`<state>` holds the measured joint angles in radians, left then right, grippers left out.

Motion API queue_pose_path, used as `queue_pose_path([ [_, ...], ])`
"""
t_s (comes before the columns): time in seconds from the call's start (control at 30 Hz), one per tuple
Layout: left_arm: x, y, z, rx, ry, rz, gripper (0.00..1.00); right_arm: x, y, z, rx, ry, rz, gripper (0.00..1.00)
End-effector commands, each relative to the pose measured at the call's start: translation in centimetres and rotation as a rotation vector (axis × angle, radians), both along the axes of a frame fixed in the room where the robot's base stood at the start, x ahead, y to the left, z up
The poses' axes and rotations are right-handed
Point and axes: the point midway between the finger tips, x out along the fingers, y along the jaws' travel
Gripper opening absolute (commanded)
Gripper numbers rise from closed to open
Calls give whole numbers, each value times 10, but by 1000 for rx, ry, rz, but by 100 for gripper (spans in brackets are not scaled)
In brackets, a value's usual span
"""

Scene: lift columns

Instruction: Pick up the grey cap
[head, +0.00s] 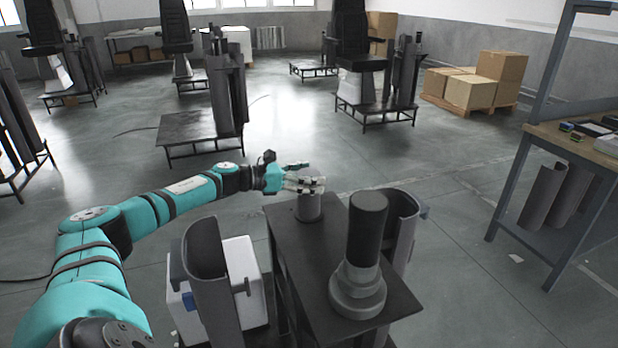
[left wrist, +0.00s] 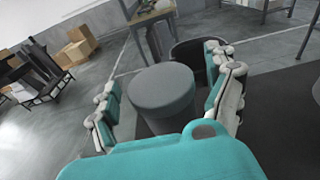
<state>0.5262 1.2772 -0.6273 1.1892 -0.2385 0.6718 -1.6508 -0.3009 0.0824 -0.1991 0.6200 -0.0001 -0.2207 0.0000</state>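The grey cap (head: 308,208) is a short grey cylinder standing upright at the far left corner of the dark table (head: 290,248). In the left wrist view the cap (left wrist: 164,92) sits between my two fingers. My left gripper (head: 305,184) reaches in from the left at the cap's top. In the left wrist view my left gripper (left wrist: 165,100) is open, with a finger on each side of the cap and narrow gaps showing. The cap's lower part is partly hidden in that view. My right gripper is not in view.
A dark lift column on a grey round base (head: 357,290) stands on the table. Curved dark shells (head: 400,225) stand at its right, with another (head: 207,280) at the left by a white box (head: 240,270). A workbench (head: 575,140) is at right. Open floor lies behind.

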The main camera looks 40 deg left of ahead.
Motion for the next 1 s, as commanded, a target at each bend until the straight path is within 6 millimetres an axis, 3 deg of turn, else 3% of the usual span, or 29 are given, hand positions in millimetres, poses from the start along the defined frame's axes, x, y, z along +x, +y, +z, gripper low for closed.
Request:
queue_pose_path([
  [0.07, 0, 0, 0, 0, 0, 0, 74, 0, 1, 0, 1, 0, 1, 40],
  [0.4, 0, 0, 0, 0, 0, 0, 30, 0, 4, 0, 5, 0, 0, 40],
  [0.77, 0, 1, 4, 0, -1, 0, 29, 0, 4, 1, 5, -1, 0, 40],
  [1.0, 0, 3, 21, 1, -4, 3, 29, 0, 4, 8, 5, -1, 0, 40],
])
